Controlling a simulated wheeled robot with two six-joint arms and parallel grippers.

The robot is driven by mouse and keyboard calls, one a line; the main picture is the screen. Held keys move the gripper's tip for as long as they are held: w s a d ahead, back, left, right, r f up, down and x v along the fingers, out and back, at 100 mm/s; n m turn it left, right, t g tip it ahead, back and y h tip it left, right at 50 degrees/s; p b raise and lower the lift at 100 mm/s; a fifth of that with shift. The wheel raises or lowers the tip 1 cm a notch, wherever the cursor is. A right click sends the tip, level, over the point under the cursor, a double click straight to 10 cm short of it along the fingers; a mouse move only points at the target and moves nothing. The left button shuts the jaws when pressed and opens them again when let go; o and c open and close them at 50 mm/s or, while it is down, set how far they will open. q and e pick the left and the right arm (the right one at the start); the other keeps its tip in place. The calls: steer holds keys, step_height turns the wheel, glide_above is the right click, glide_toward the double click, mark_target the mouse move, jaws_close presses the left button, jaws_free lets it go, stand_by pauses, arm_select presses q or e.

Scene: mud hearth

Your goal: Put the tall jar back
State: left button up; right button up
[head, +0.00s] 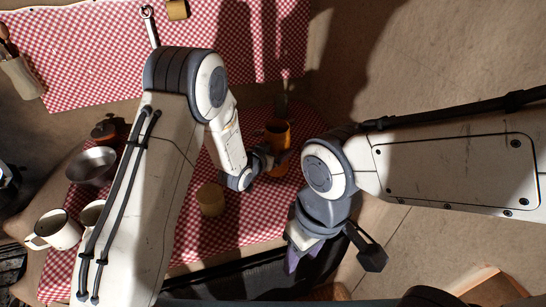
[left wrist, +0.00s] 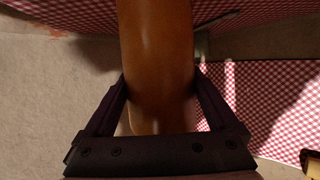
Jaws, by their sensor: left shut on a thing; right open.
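The tall jar (head: 278,132) is orange-brown and glossy. In the head view it is near the right edge of the lower red-checked cloth, partly hidden by my left gripper. My left gripper (head: 270,160) is shut on the jar. In the left wrist view the jar (left wrist: 156,65) stands between the two dark fingers (left wrist: 158,115), which touch its sides. I cannot tell whether its base rests on anything. My right gripper (head: 330,255) is open and empty, near the front right corner of the lower cloth and apart from the jar.
A small tan cup (head: 210,199) stands left of my left gripper. A metal bowl (head: 91,165), a white mug (head: 54,231) and a dark red-brown pot (head: 104,131) are at the left. A second checked cloth (head: 100,50) lies at the back, with a utensil holder (head: 21,78) beside it.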

arm_select(q)
steer(key=shift+w+a+f, duration=0.15)
steer(key=shift+a, duration=0.1)
steer(key=shift+f, duration=0.3)
step_height(320, 180, down, 3)
steer(key=shift+f+p, duration=0.1)
steer(key=shift+p, duration=0.4)
steer(key=shift+f, duration=0.15)
steer(key=shift+f, duration=0.2)
steer(key=o, duration=1.4)
steer(key=shift+r, duration=0.1)
